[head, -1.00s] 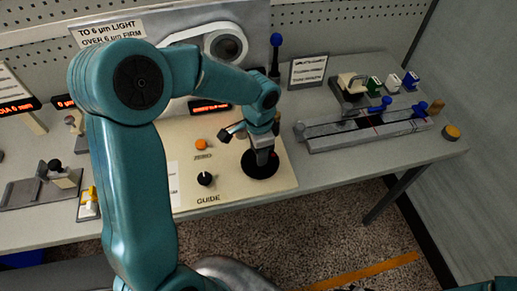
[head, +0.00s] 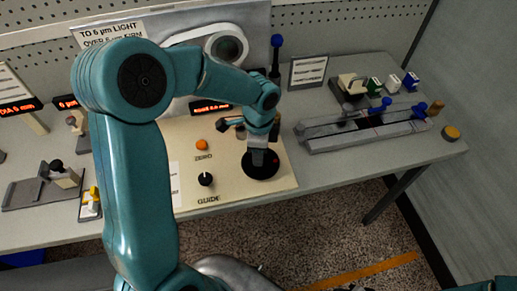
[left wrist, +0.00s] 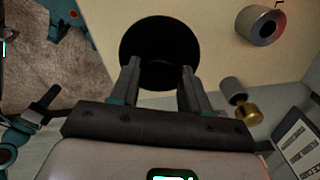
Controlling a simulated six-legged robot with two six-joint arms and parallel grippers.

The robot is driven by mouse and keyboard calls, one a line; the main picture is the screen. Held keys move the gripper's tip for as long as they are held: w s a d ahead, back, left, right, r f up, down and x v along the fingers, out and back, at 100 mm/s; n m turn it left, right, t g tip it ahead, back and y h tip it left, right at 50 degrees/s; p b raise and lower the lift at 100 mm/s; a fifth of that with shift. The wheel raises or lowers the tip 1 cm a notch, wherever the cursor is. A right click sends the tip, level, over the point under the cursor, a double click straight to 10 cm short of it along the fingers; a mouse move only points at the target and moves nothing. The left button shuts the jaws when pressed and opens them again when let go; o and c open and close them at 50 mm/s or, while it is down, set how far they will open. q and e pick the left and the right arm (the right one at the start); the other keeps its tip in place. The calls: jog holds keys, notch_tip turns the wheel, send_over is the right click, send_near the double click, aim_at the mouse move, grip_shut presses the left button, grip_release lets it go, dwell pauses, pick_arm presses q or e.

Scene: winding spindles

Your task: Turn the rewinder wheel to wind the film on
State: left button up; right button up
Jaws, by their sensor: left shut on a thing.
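The rewinder wheel is a black disc (head: 262,172) on the right part of a cream panel. In the left wrist view the black disc (left wrist: 158,35) fills the top middle. My left gripper (head: 259,161) points down at the wheel. In the left wrist view, the two grey fingers of this gripper (left wrist: 159,75) stand apart at the wheel's near edge and are shut on it. The exact contact is hidden by the fingers. My right gripper is not in view.
The cream panel (head: 230,190) also carries an orange knob (head: 201,145) and a black guide knob (head: 205,179). A red-lit display (head: 211,108) is partly behind my arm. A grey slide fixture (head: 365,130) stands to the right. Floor lies beyond the bench's front edge.

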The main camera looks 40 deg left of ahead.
pick_arm(q)
jog(key=shift+w+d, duration=0.1)
jog(key=o, duration=1.1)
jog(key=shift+d, duration=0.1)
jog(key=shift+c, duration=0.2)
jog(key=shift+r, duration=0.2)
notch_tip(320, 180, up, 16)
